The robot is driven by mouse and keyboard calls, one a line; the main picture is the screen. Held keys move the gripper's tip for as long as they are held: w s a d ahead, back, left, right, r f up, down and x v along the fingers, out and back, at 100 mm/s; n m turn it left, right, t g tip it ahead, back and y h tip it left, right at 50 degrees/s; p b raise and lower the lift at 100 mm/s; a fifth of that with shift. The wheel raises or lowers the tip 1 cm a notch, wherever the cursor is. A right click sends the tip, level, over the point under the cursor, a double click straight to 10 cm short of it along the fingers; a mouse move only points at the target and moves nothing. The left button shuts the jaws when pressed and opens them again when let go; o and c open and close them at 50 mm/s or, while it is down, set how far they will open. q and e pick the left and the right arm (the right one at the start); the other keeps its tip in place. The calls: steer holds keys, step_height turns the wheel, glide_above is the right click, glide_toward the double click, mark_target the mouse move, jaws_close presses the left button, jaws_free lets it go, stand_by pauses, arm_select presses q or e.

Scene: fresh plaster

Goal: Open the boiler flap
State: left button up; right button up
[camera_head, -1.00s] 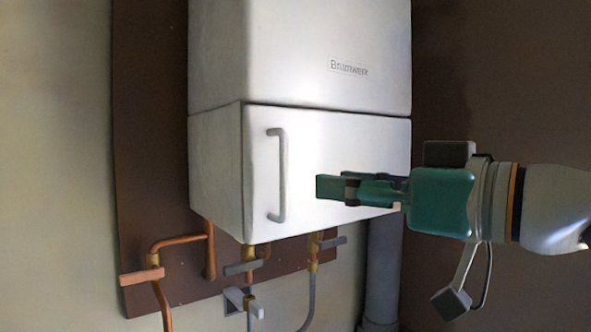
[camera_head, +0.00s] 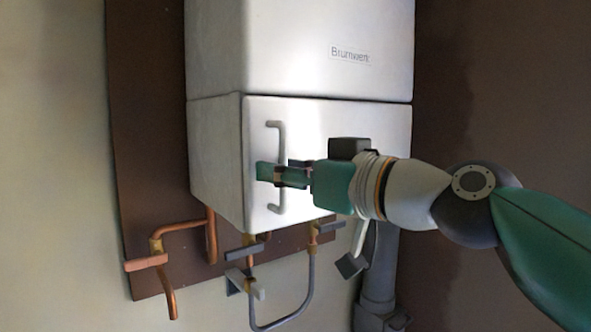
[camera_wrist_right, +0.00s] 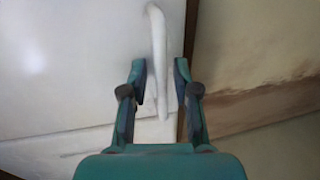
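The boiler flap (camera_head: 312,118) is the white lower front panel of the boiler, and it sits closed. Its upright grey bar handle (camera_head: 274,140) is near the flap's left edge. My right gripper (camera_head: 268,173) is at the middle of the handle and covers part of it. In the right wrist view the handle (camera_wrist_right: 158,45) runs between the two fingertips of the right gripper (camera_wrist_right: 160,80). The fingers are open, with a gap visible on each side of the bar. My left gripper is not in view.
The boiler's upper casing (camera_head: 290,45) bears the Brumwerk label. Copper and grey pipes with valve levers (camera_head: 146,263) hang below the boiler. A brown backing board (camera_head: 148,120) is behind it. A thick grey pipe (camera_head: 380,265) runs down at the right, below my arm.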

jaws_close()
